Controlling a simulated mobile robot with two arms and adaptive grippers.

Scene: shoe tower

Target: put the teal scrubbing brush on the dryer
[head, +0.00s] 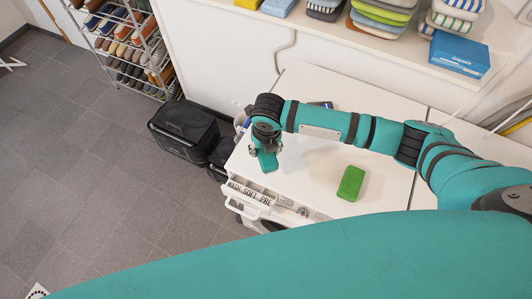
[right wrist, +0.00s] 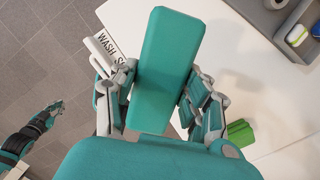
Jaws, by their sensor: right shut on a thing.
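The teal scrubbing brush (head: 268,162) is a flat teal block in my right gripper (head: 265,148). In the right wrist view the brush (right wrist: 165,62) lies between the two fingers, which are shut on it. The gripper is over the front left corner of a white machine (head: 300,165), above its open drawer marked WASH, SOFT, PRE. A second white top (head: 450,140) adjoins on the right past a seam, mostly behind my right arm; it may be the dryer. My left gripper (right wrist: 45,118) shows small at the left of the right wrist view; its opening is unclear.
A green block (head: 351,183) lies on the white machine, also seen in the right wrist view (right wrist: 240,132). A blue box (head: 459,54) and folded towels (head: 385,12) sit on the ledge behind. A black crate (head: 183,128) and a shoe rack (head: 135,50) stand left. The floor left is clear.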

